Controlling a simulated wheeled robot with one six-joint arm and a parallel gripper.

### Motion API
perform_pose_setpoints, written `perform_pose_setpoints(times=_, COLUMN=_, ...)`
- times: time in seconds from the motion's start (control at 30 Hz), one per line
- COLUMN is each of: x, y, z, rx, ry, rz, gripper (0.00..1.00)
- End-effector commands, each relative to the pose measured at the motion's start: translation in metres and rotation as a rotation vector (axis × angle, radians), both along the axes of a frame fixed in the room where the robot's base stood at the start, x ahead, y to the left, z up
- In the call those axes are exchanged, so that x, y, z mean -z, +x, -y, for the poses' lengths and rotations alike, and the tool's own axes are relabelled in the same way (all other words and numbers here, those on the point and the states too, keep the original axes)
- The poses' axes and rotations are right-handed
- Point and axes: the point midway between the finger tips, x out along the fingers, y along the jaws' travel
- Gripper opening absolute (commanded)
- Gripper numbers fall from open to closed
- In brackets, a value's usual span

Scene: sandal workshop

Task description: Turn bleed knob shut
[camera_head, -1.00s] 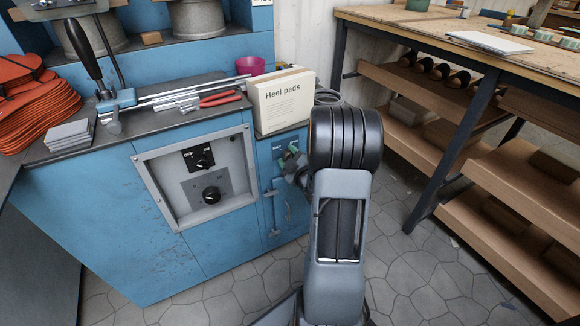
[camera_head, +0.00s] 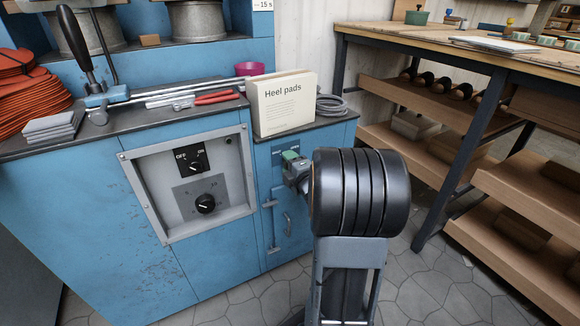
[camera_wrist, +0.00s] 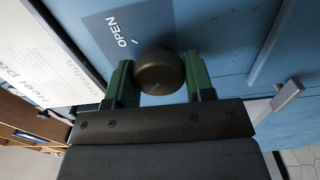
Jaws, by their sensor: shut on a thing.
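The bleed knob (camera_wrist: 160,72) is a round dark bronze knob on the blue cabinet front. A dark plate (camera_wrist: 128,32) behind it reads OPEN, with a short white mark beside the word. My gripper (camera_head: 292,158) is at the narrow right-hand cabinet panel, just below the counter edge. In the wrist view its two green fingers stand on either side of the knob and are shut on it. In the head view the knob is hidden behind the gripper.
A Heel pads box (camera_head: 284,105) stands on the counter just above my gripper, with a coiled grey cable (camera_head: 334,104) beside it. A latch handle (camera_head: 288,224) is below. A switch panel (camera_head: 226,165) is to the left. A wooden workbench (camera_head: 455,50) stands to the right.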

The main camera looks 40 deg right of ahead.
Motion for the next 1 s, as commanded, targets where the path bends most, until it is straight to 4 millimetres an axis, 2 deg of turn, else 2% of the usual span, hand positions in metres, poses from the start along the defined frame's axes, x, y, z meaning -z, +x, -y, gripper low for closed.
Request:
perform_pose_setpoints(times=0.6, x=0.0005, y=0.0001, z=-0.0003, rx=-0.001, ry=-0.036, rz=-0.006, gripper=0.25)
perform_pose_setpoints(times=0.63, x=0.0005, y=0.0001, z=-0.0003, rx=-0.001, ry=-0.036, rz=-0.006, gripper=0.51)
perform_pose_setpoints(times=0.83, x=0.0004, y=0.0000, z=0.0000, rx=-0.001, ry=-0.035, rz=-0.005, gripper=0.70)
perform_pose_setpoints(times=1.0, x=0.0002, y=0.0000, z=0.0001, rx=0.000, ry=-0.034, rz=-0.005, gripper=0.72)
